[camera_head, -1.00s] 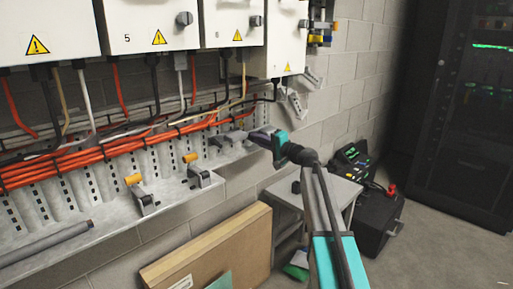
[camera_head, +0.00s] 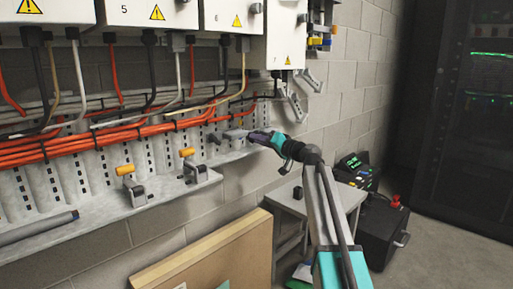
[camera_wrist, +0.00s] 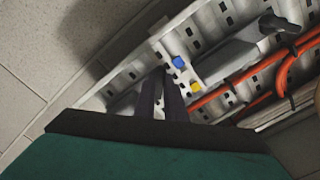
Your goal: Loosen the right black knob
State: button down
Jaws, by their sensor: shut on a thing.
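My gripper (camera_head: 255,136) is at the right end of the perforated ledge on the wall. In the wrist view its two purple fingers (camera_wrist: 161,95) are close together, with a narrow gap. They are shut on the right black knob, which is mostly hidden between them. A grey bar (camera_head: 236,134) runs left from the fingers along the ledge. Another black knob (camera_head: 214,137) stands at the bar's left end; it also shows in the wrist view (camera_wrist: 280,23), apart from my fingers.
Two clamps with orange handles (camera_head: 125,170) (camera_head: 187,152) sit further left on the ledge. Orange cables (camera_head: 90,143) run close above it. A blue piece (camera_wrist: 178,61) and a yellow piece (camera_wrist: 196,87) are near the fingers. A cardboard panel (camera_head: 205,255) leans below.

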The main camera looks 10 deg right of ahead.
jog(key=shift+f+n+b, duration=0.15)
jog(key=shift+n+b, duration=0.5)
jog(key=shift+n, duration=0.05)
jog(key=c, duration=1.8)
grip_release()
jog(key=shift+s, duration=0.1)
jog(key=shift+p+v, duration=1.5)
jog(key=shift+v, duration=5.35)
